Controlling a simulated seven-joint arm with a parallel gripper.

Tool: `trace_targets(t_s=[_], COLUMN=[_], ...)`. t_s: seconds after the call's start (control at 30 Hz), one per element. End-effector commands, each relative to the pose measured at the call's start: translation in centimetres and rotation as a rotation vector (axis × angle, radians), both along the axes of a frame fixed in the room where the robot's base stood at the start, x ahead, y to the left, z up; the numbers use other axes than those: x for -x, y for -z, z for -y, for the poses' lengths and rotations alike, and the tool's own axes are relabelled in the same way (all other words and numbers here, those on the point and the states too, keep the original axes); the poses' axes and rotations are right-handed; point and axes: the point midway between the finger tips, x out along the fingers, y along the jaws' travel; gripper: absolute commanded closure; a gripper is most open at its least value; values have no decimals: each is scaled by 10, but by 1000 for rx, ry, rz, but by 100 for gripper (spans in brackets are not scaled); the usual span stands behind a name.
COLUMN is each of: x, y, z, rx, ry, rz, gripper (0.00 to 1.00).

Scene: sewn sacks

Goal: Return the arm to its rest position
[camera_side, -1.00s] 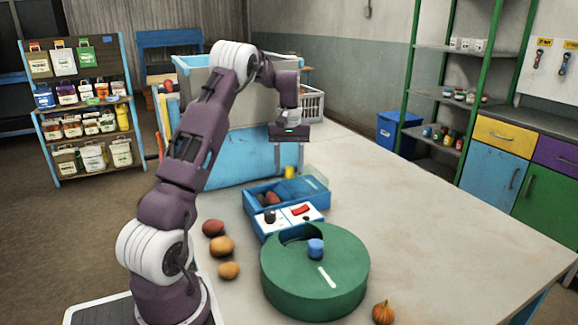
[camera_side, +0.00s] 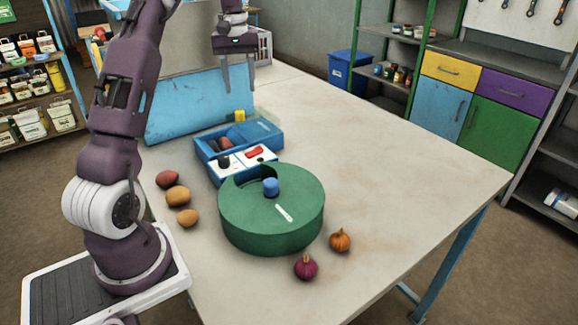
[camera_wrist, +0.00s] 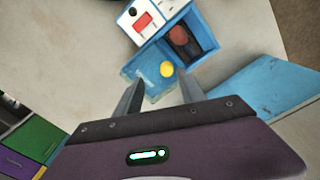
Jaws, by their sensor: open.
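My gripper (camera_side: 238,88) hangs above the far part of the table, fingers pointing down and spread apart with nothing between them. The blue tray (camera_side: 272,137) lies on the table below and apart from the fingers. It holds a reddish-brown lump (camera_side: 225,142). A yellow piece (camera_side: 240,115) is at its far side and also shows in the wrist view (camera_wrist: 167,69). My arm is raised, bent at the elbow.
A green drum (camera_side: 270,225) with a blue knob (camera_side: 271,187) stands in front of a white panel with a red switch (camera_side: 255,152). Several potatoes (camera_side: 178,196) lie left; an orange onion (camera_side: 340,240) and a purple onion (camera_side: 306,267) lie right. A blue board (camera_side: 195,108) stands behind. The table's right is clear.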

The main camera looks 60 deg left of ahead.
Motion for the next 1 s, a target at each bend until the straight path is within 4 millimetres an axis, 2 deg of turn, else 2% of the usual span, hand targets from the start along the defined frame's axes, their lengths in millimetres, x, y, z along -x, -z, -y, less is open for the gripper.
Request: trace_targets(t_s=[0.07,0.1,0.17,0.2,0.27,0.3,0.4,0.5,0.6,0.7,1.0], x=[-1,4,20,36,65,89,147,191,214,222,222], y=[-34,-51,-73,-83,-91,-91,-78,-56,-39,-32,-32], z=[49,82,137,173,223,251,304,330,340,343,342], rx=[-18,-31,-52,-69,-98,-119,-178,-229,-262,-273,-272], ry=[98,169,293,380,515,604,808,956,1038,1065,1063], rz=[57,91,145,179,232,263,334,386,414,423,421], gripper=[53,53,53,53,53,53,53,53,53,53,53])
